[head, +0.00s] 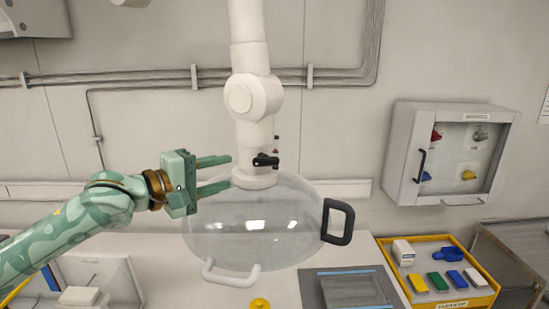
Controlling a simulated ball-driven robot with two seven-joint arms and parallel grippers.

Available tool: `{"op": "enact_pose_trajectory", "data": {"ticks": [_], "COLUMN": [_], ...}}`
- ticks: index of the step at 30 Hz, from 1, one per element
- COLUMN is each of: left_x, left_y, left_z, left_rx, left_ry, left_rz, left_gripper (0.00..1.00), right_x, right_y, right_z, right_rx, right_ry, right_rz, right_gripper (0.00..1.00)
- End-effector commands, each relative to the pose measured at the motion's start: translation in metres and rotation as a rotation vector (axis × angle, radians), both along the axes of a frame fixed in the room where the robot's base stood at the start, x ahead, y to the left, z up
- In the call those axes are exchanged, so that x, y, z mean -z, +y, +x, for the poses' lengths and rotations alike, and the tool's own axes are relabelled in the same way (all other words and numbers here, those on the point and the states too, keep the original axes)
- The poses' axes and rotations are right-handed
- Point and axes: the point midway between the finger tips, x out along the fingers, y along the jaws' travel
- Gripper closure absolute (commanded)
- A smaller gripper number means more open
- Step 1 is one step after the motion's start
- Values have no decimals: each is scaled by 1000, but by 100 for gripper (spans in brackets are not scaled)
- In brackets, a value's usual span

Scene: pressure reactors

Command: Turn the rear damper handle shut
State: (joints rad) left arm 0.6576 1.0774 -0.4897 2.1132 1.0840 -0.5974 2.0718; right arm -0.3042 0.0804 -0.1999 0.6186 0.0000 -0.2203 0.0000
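A small black damper handle (265,160) sits on the lower part of the white vertical duct (249,140), just above the clear hood. It sticks out roughly sideways. My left gripper (229,171) comes in from the left, with its two green fingers apart and nothing between them. Its fingertips point right towards the duct, a short way left of the black handle and apart from it in the picture. How far it is from the duct in depth I cannot tell. My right gripper is not in view.
The clear dome-shaped hood (250,228) hangs below the duct, with a white grip (231,274) at its front and a black grip (339,222) at its right. A wall cabinet (401,155) and a yellow tray (446,238) are at the right.

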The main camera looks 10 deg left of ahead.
Motion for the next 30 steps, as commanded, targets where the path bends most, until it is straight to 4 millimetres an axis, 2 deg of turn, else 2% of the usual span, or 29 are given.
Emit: {"op": "enact_pose_trajectory", "data": {"ticks": [1, 9, 15, 21, 30], "left_x": [-4, 3, 8, 11, 12], "left_y": [-8, -45, -66, -76, -77], "left_z": [9, 68, 101, 117, 119], "left_rx": [3, 2, 0, 0, 0], "left_ry": [-2, -2, -2, -3, -4], "left_rz": [-4, -1, 2, 3, 4], "left_gripper": [60, 60, 60, 60, 60], "right_x": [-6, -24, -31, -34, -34], "right_y": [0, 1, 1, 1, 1], "right_z": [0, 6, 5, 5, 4], "right_rx": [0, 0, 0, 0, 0], "right_ry": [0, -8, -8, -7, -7], "right_rz": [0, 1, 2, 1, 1], "right_gripper": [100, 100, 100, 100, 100]}}
